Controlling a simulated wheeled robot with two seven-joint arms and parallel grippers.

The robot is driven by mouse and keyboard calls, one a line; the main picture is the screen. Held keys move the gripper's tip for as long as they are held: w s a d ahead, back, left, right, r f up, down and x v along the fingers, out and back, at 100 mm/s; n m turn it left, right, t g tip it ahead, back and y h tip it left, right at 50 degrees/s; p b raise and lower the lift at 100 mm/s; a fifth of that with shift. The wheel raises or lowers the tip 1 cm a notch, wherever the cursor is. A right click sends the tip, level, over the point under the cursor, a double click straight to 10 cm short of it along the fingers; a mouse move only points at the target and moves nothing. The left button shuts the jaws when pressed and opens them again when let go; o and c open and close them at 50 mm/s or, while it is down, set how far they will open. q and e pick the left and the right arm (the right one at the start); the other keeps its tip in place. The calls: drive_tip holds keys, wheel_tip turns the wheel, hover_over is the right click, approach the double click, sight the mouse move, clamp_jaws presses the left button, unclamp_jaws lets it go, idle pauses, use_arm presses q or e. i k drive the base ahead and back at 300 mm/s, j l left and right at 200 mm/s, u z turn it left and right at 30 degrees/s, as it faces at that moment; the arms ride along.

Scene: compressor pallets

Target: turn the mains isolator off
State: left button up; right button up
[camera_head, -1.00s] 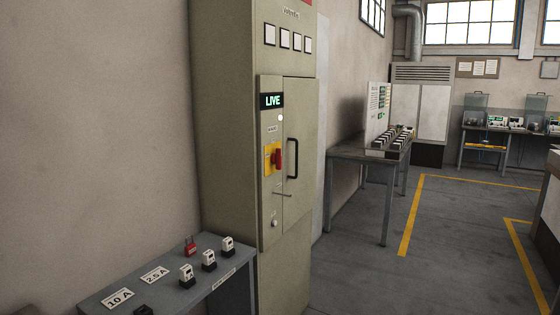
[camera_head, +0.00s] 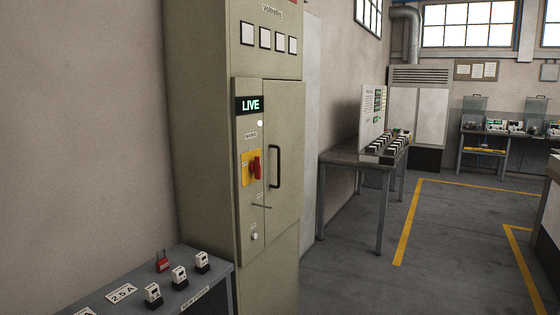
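The mains isolator (camera_head: 256,167) is a red handle on a yellow plate, on the front of a tall beige cabinet (camera_head: 205,120). The red handle stands upright. Above it a black display (camera_head: 249,105) reads LIVE in green, with a lit white lamp (camera_head: 260,123) just below. A black door handle (camera_head: 275,167) is to the right of the isolator. Neither of my grippers is in view.
A grey bench (camera_head: 222,281) at the lower left holds a red padlock (camera_head: 162,261), several black-and-white fuse-like parts and rating labels. A table (camera_head: 345,158) stands beyond the cabinet on the right. The floor (camera_head: 345,275) to the right of the cabinet is clear, with yellow lines.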

sight(254, 167)
drive_tip(key=i+l+z, duration=0.2)
drive_tip(key=i+l, duration=1.1)
